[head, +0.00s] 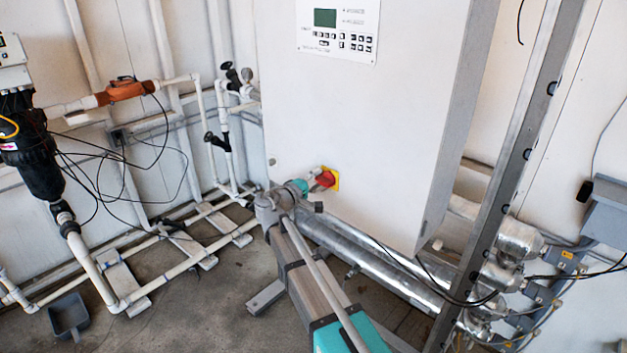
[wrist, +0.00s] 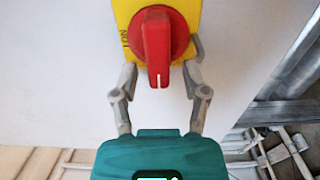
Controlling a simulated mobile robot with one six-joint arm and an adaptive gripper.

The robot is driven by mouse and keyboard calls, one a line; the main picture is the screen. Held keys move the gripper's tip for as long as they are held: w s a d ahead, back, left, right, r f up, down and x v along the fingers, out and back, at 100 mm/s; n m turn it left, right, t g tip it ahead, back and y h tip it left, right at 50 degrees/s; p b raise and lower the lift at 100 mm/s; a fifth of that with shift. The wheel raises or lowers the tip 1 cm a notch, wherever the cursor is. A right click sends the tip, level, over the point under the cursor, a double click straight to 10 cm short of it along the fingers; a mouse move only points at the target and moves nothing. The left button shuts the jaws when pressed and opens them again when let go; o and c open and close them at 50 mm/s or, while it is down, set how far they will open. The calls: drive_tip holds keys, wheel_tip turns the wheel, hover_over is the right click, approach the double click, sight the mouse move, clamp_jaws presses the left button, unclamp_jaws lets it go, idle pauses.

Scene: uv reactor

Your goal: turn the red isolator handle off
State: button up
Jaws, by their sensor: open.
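The red isolator handle (wrist: 157,45) sits on a yellow plate (wrist: 122,14) in the wrist view. Its grip points straight down there, with a white mark at its lower end. Black lettering shows on the plate left of the knob. My gripper (wrist: 163,66) is open, one finger on each side of the handle, with the left finger clearly apart from it. The right fingertip is close beside the knob; I cannot tell whether it touches. In the head view the handle (head: 326,179) is on the lower front of the white cabinet, partly hidden by my gripper (head: 316,180).
The white cabinet (head: 360,120) has a control panel (head: 338,30) above the handle. A grey metal post (head: 515,150) stands to the right. Shiny metal pipes (head: 350,255) run below the cabinet. White pipes (head: 180,265) and a black filter housing (head: 32,160) are at the left.

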drive_tip(key=v, duration=1.1)
drive_tip(key=shift+s+a, duration=0.3)
drive_tip(key=s+d+f+m+g+y+p, duration=0.1)
drive_tip(key=s+d+f+m+g+p, duration=0.2)
drive_tip(key=d, duration=0.7)
drive_tip(key=s+d+f+m+g+y+p, duration=0.15)
drive_tip(key=d+f+g, duration=0.3)
drive_tip(key=d, duration=0.65)
drive_tip(key=s+d+f+m+g+y+p, duration=0.2)
drive_tip(key=s+d+m+g+y+p, duration=0.2)
drive_tip(key=s, duration=0.9)
drive_tip(key=d+m+g+y, duration=0.2)
drive_tip(key=d+y, duration=0.2)
drive_tip(key=d, duration=0.1)
drive_tip(key=shift+s+d+f+g, duration=0.25)
drive_tip(key=shift+d+f+g, duration=0.05)
drive_tip(key=shift+d+g, duration=0.1)
